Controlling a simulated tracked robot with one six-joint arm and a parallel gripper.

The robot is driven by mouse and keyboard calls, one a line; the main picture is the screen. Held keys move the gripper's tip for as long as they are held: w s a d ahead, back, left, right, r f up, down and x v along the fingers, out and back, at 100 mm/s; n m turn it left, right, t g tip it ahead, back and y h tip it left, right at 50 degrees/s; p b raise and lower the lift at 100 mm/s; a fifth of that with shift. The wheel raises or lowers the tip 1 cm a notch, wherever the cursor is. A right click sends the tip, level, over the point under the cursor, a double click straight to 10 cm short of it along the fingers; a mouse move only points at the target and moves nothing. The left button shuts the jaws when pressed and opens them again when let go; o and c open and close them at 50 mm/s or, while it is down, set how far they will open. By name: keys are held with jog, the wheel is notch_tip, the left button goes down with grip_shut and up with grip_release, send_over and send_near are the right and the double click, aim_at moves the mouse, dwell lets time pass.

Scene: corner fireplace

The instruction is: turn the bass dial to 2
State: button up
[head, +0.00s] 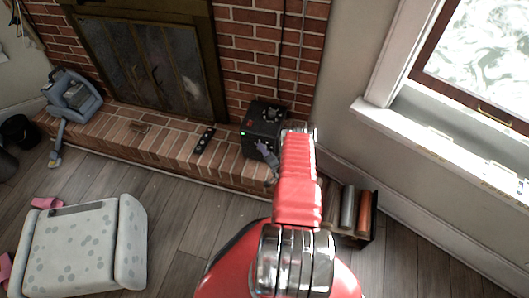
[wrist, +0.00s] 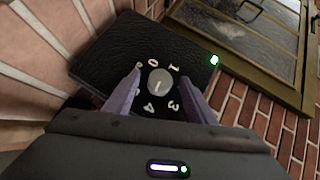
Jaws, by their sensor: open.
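The bass dial (wrist: 160,82) is a small round grey knob on a black box, in the middle of the wrist view. White numerals ring it; 1, 3 and 4 are readable. A pale line on the knob points down and slightly left, roughly towards the 4. My gripper (wrist: 160,77) is open, with one purple finger on each side of the dial. I cannot tell if either finger touches it. In the head view the black box (head: 263,121) stands on the brick hearth, with my gripper (head: 265,149) at its front; the dial is hidden there.
A green light (wrist: 214,60) glows on the box's edge. The glass-doored fireplace (head: 150,62) is behind.

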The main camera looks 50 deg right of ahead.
jog(key=shift+c, duration=0.5)
jog(key=c, duration=0.9)
jog(key=shift+d, duration=0.15)
jog(key=shift+c, duration=0.2)
